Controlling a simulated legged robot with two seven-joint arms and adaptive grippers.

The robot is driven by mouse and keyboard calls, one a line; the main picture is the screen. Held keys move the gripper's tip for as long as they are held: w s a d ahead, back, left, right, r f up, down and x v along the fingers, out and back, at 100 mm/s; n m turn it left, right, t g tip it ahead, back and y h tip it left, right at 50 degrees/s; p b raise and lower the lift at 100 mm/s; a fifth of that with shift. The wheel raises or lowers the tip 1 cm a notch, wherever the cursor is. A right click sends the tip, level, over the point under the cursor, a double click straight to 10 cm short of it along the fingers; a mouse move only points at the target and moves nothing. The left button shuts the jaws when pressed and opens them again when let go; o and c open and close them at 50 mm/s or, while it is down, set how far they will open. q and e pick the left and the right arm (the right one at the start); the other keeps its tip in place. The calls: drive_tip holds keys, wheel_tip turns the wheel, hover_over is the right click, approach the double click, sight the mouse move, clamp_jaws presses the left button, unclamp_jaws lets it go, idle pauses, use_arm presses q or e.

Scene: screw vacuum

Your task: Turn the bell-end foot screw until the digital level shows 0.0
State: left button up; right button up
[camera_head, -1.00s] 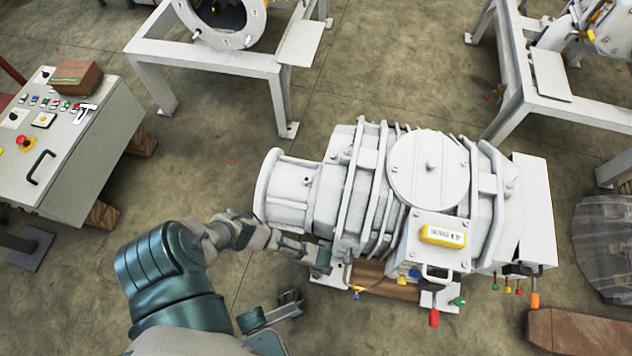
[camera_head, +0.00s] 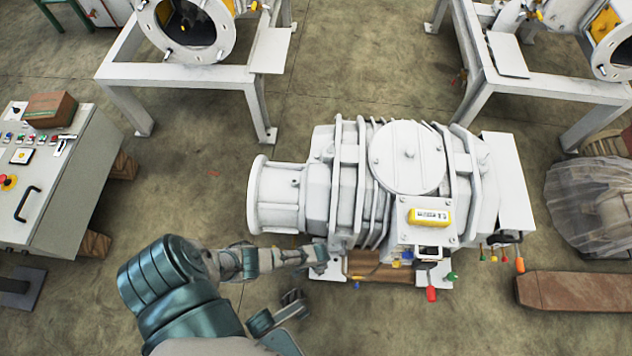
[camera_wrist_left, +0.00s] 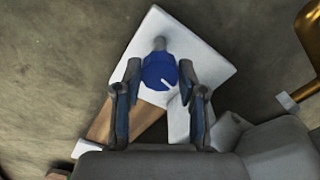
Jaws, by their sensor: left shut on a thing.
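The foot screw shows in the left wrist view as a blue round knob (camera_wrist_left: 158,72) with a white mark line, over a white foot plate (camera_wrist_left: 195,48). My left gripper (camera_wrist_left: 160,74) is shut on the knob, one finger on each side. In the head view my left gripper (camera_head: 326,257) is at the foot below the pump's bell end (camera_head: 262,196); it hides the knob there. The yellow digital level (camera_head: 430,217) sits on the pump's top plate; its reading is too small to tell. A dark gripper-like part (camera_head: 292,304), apparently my right gripper, is low in the head view, its jaws unclear.
A control console (camera_head: 50,190) stands at the left. White steel frames (camera_head: 190,78) stand behind the pump. Red (camera_head: 432,294) and green (camera_head: 452,277) knobs hang at the front foot. A brown beam (camera_head: 575,291) lies at the right. The floor in front is mostly clear.

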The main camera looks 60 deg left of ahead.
use_arm(q)
drive_tip(key=shift+w+n, duration=0.1)
drive_tip(key=shift+n, duration=0.6)
drive_tip(key=o, duration=1.1)
drive_tip(key=shift+o, duration=0.2)
drive_tip(key=shift+r, duration=0.25)
wheel_tip(320, 180, up, 11)
drive_tip(key=shift+r, duration=0.15)
